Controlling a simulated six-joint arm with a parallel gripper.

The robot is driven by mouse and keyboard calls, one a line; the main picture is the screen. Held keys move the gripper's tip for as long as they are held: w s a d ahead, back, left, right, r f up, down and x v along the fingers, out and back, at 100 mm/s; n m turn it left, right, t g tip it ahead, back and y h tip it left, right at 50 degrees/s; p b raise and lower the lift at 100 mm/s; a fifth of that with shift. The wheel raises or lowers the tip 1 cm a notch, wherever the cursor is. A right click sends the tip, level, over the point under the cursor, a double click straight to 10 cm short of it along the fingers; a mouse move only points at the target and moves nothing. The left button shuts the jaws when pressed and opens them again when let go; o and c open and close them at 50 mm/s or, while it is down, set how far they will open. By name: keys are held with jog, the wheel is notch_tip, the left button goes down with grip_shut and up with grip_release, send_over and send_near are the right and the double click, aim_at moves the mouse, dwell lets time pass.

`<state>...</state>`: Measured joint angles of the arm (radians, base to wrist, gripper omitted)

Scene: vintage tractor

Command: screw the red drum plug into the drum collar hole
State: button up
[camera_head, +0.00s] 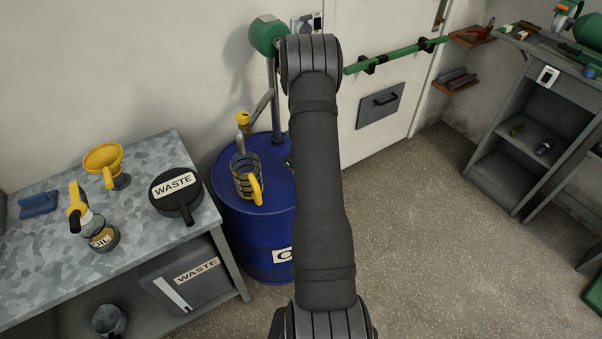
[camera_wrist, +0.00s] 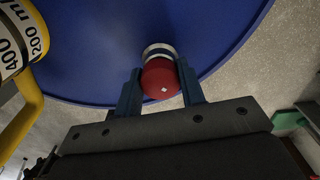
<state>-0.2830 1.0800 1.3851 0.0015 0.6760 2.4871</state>
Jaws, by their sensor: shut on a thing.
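The red drum plug (camera_wrist: 161,82) sits between the two blue fingers of my gripper (camera_wrist: 160,92) in the wrist view. The gripper is shut on it. A pale metal ring, the drum collar (camera_wrist: 158,49), shows just beyond the plug on the blue drum top (camera_wrist: 105,60). The plug overlaps the collar in this view, and the hole is hidden. I cannot tell how deep the plug sits. In the head view my arm covers the right part of the blue drum (camera_head: 240,225), and the gripper and plug are mostly hidden.
A measuring jug with a yellow handle (camera_head: 247,176) stands on the drum, close to the gripper's left in the wrist view (camera_wrist: 20,45). A pump pipe (camera_head: 275,95) rises at the drum's back. A workbench (camera_head: 140,220) with a waste pan (camera_head: 175,193) stands left. Open floor lies right.

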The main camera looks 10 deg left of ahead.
jog(key=shift+m, duration=0.5)
jog(key=shift+m, duration=0.9)
jog(key=shift+m, duration=0.8)
jog(key=o, duration=0.6)
